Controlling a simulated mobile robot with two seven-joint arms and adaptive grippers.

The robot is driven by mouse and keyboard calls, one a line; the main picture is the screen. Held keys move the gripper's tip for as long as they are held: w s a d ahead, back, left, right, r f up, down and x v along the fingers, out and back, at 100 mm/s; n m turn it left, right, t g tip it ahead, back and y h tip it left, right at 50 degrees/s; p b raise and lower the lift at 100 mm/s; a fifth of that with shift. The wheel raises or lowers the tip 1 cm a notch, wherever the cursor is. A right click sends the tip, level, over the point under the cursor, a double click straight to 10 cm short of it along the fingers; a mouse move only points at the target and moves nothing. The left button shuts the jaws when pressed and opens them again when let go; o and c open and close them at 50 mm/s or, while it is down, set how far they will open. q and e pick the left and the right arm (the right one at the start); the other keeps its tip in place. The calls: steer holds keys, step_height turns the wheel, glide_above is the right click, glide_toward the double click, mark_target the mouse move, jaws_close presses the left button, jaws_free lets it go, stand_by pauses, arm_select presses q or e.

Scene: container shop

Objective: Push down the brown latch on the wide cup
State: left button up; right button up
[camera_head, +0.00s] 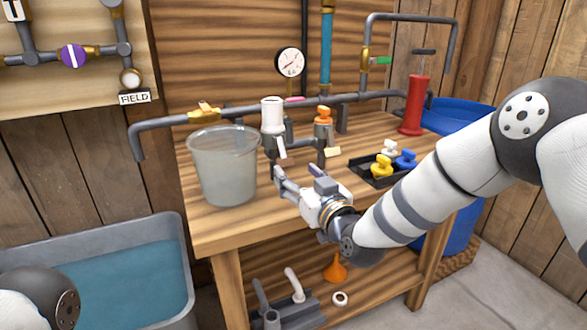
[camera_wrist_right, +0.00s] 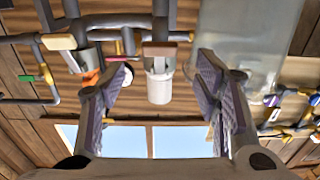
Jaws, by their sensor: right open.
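The wide white cup (camera_head: 272,115) stands upright in a grey pipe fitting at the back of the wooden bench. Its brown latch (camera_head: 285,160) sticks out at the front, below the cup. My right gripper (camera_head: 293,178) is open and empty, just in front of and slightly below the latch, apart from it. In the right wrist view, which is upside down, the white cup (camera_wrist_right: 160,88) and brown latch (camera_wrist_right: 160,51) appear between my open fingers (camera_wrist_right: 160,82). My left gripper is out of view.
A translucent bucket (camera_head: 222,170) stands close left of the latch. An orange-topped fitting (camera_head: 323,115) with a tan latch (camera_head: 332,151) is close right. A black tray (camera_head: 366,176) holds coloured knobs further right. A grey pipe runs behind.

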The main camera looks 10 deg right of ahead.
mark_target(286, 166)
steer(key=x, duration=0.4)
steer(key=shift+w+a+f+b, duration=0.1)
steer(key=shift+w+f+b, duration=0.15)
steer(key=shift+w+b, duration=0.1)
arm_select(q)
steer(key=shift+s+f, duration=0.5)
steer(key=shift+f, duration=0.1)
arm_select(e)
steer(key=shift+w+a+r, duration=0.1)
steer(key=shift+w+r, duration=0.05)
steer(key=shift+w, duration=0.1)
steer(key=shift+c, duration=0.3)
steer(key=c, duration=1.1)
steer(key=shift+w+f+b, duration=0.15)
steer(key=shift+f+b, duration=0.5)
steer(key=shift+f, duration=0.05)
steer(key=shift+w+t, duration=0.1)
steer(key=shift+t, duration=0.4)
steer(key=shift+a+r+b, duration=0.1)
steer(key=shift+r+b, duration=0.1)
steer(key=shift+b, duration=0.1)
steer(key=shift+r, duration=0.15)
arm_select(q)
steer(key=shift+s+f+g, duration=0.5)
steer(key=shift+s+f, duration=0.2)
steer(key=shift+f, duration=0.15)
arm_select(e)
steer(key=o, duration=1.2)
steer(key=shift+c, duration=0.2)
